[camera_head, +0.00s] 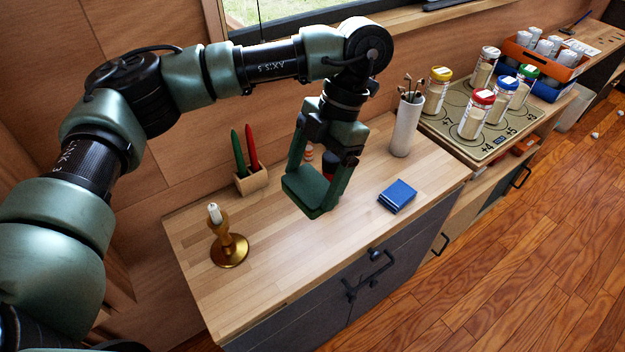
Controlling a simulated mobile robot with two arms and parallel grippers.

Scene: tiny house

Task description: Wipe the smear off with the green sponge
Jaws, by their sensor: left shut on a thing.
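My left gripper (322,185) reaches in from the left, pointing down over the wooden counter (290,275). It is shut on the green sponge (308,193), a dark green block between its fingers. The sponge is over the middle of the counter; I cannot tell whether it touches the surface. No smear shows in this view; the sponge and gripper hide part of the counter. My right gripper is not in view.
A brass candlestick (231,248) stands at the left. A wooden holder (251,181) with green and red items is behind the sponge. A white cylinder (405,126) stands near several jars on a mat (453,132).

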